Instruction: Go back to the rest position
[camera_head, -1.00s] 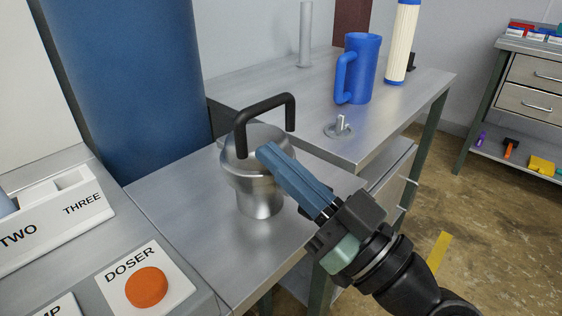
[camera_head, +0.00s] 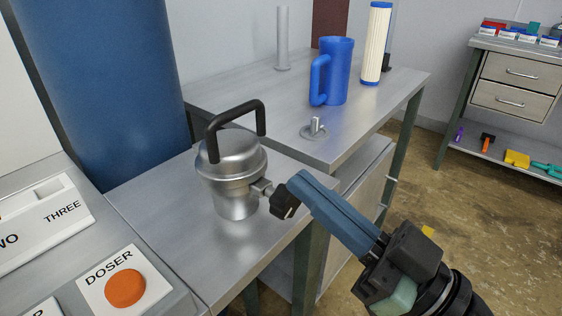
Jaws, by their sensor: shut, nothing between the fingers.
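My gripper (camera_head: 297,184) has blue fingers that are shut with nothing between them. It is just to the right of the metal vessel's tap, above the near table's right edge. The metal vessel (camera_head: 236,190) stands upright on the near steel table. It has a lid with a black handle (camera_head: 238,112) and a side tap with a black knob (camera_head: 284,199). My fingertips look close to the knob; whether they touch it I cannot tell.
A blue jug (camera_head: 335,72), a white filter cartridge (camera_head: 376,45), a grey tube (camera_head: 283,38) and a small metal fitting (camera_head: 315,130) stand on the back table (camera_head: 260,92). A panel with an orange DOSER button (camera_head: 125,288) is at lower left. Open floor (camera_head: 430,185) lies right.

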